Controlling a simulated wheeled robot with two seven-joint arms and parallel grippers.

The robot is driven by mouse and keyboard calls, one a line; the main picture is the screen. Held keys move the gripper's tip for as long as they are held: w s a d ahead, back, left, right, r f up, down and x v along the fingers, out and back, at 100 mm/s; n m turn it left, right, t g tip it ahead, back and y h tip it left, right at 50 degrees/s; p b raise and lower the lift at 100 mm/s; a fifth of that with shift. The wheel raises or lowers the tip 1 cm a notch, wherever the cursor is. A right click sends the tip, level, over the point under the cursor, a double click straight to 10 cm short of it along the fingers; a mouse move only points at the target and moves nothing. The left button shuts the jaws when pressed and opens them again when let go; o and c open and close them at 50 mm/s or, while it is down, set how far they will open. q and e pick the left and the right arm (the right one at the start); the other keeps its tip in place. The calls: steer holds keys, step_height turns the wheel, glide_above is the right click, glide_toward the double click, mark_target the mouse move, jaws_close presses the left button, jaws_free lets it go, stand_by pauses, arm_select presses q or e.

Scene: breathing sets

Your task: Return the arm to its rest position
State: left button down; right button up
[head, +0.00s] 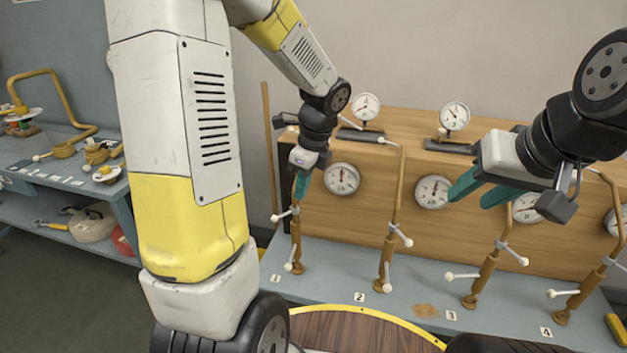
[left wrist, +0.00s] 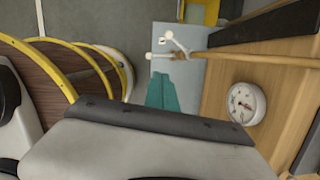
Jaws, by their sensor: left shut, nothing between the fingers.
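My left gripper (head: 301,186) has teal fingers that are shut with nothing between them. It hangs at the left end of the wooden panel (head: 400,160), above the pipe stand numbered 1 (head: 298,240). In the left wrist view the shut fingers (left wrist: 162,94) point toward a white-handled valve (left wrist: 175,46), apart from it as far as I can tell. My right gripper (head: 472,194) is open and empty, in front of the panel's right half, near a round gauge (head: 433,191).
Pipe stands 2 (head: 386,250), 3 (head: 480,285) and 4 (head: 585,290) rise from the blue-grey bench (head: 415,290). Small gauges (head: 366,106) stand on the panel's top. A shelf (head: 60,185) with tools stands at the left. Bare floor (head: 60,300) lies before it.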

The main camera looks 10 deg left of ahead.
arm_select(q)
steer(key=s+d+r+n+t+h, duration=0.3)
steer(key=s+r+n, duration=1.1)
steer(key=n, duration=0.5)
steer(key=s+t+h, duration=0.1)
steer(key=t, duration=0.1)
steer(key=shift+d+r+n+t+h, duration=0.15)
steer(key=shift+r+n+t+h, duration=0.15)
steer(key=shift+t+h, duration=0.1)
steer(key=shift+s, duration=0.1)
stand_by(0.3)
